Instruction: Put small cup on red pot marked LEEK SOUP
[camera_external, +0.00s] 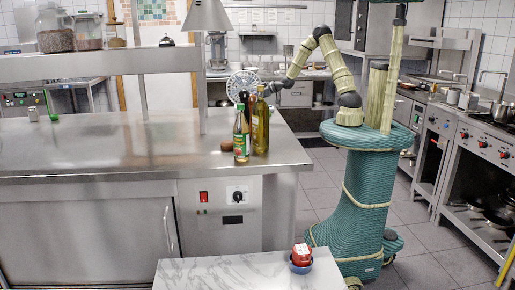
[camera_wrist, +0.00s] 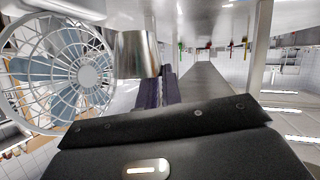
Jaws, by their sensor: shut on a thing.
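My gripper (camera_wrist: 160,84) shows in the wrist view with its dark fingers shut on a small shiny metal cup (camera_wrist: 136,54). In the camera_external view my arm reaches left behind the bottles on the steel counter, and the cup cannot be made out there. A small red pot (camera_external: 302,252) with a pale label sits at the front on the marble-topped table, well away from my gripper. The label is too small to read. A blue bowl-like thing (camera_external: 300,268) shows at the base of the red pot.
Bottles, one an oil bottle (camera_external: 261,125) and one with a green label (camera_external: 241,140), stand at the right end of the steel counter (camera_external: 110,150). A fan (camera_external: 242,84) is behind them; it looms close at left in the wrist view (camera_wrist: 60,72). The marble table (camera_external: 220,272) is mostly clear.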

